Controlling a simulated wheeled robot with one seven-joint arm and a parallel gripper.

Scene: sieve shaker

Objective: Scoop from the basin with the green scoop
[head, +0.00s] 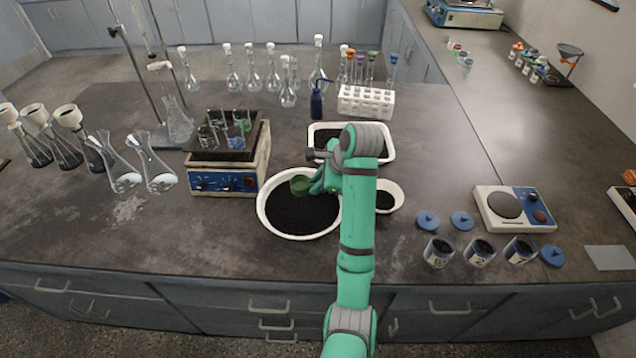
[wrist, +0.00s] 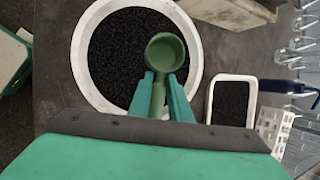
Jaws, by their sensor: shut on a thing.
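The green scoop (head: 300,185) is in my gripper (head: 320,182), with its bowl over the basin's upper right part in the head view. In the wrist view the scoop (wrist: 165,54) has its round bowl facing the camera, and it looks empty. My gripper's two fingers (wrist: 160,92) are shut on its handle. The white round basin (head: 263,217) holds dark granular material and stands on the bench; it also shows in the wrist view (wrist: 84,85). The scoop appears above the material, but its exact height is hard to tell.
A white rectangular tray (head: 388,152) of dark material lies behind my arm, and a small white bowl (head: 399,190) stands to its right. A shaker (head: 225,180) with beakers stands left of the basin. Several jars (head: 480,252) and a scale (head: 515,208) are at right.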

